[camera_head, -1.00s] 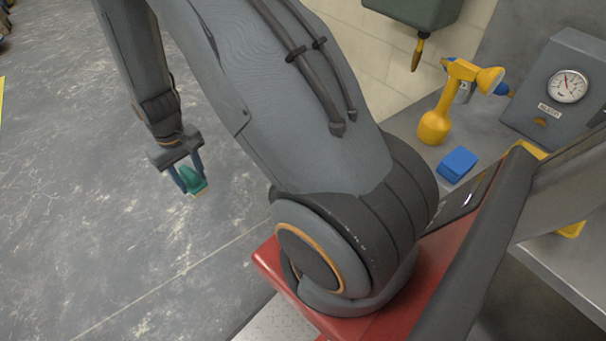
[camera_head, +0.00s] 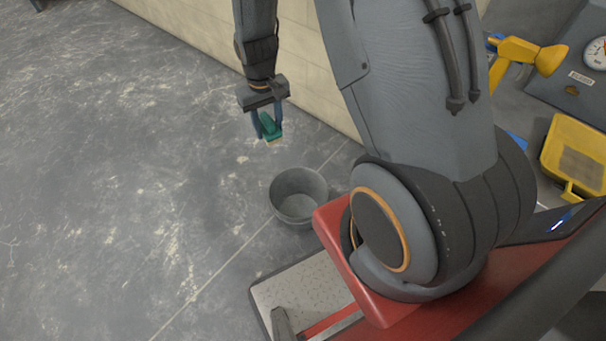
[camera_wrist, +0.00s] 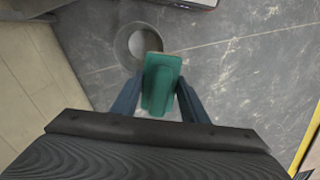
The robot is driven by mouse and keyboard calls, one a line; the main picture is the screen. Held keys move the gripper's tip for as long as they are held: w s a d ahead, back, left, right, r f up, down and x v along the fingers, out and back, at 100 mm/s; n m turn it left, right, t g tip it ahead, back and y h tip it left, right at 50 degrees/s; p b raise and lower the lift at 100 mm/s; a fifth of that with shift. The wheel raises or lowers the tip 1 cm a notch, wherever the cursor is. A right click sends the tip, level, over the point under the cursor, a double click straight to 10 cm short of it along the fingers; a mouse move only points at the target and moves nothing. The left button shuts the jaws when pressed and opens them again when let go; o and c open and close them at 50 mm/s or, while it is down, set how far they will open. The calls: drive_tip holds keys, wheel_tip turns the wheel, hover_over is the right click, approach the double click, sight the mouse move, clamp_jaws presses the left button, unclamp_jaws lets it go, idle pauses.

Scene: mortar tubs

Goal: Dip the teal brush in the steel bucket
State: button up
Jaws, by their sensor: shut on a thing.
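The teal brush (camera_head: 269,127) is held in my gripper (camera_head: 266,128), its pale tip hanging downward. In the wrist view the brush (camera_wrist: 160,85) sits between the two blue fingers of my gripper (camera_wrist: 160,98). The steel bucket (camera_head: 298,203) stands upright on the floor, close beside my red base. The brush is above and to the left of the bucket in the head view, clear of it. In the wrist view the brush partly covers the bucket (camera_wrist: 128,36). The part of the bucket's inside that shows looks grey.
A pale block wall (camera_head: 190,28) runs behind my gripper. The floor left of the bucket is clear.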

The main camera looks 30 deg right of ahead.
drive_tip(key=w+d+f+g+b, duration=0.1)
drive_tip(key=d+f+b, duration=0.2)
drive_tip(key=f+b, duration=1.1)
drive_tip(key=w+d+f+g+b, duration=0.1)
drive_tip(key=d+f+b, duration=0.3)
drive_tip(key=f+b, duration=0.9)
drive_tip(key=w+d+f+n+g+h+b, duration=0.1)
drive_tip(key=w+d+f+b, duration=0.2)
drive_tip(key=f+b, duration=1.1)
drive_tip(key=shift+d+f+b, duration=0.3)
drive_tip(key=shift+d+f, duration=0.1)
drive_tip(key=shift+f, duration=10.5)
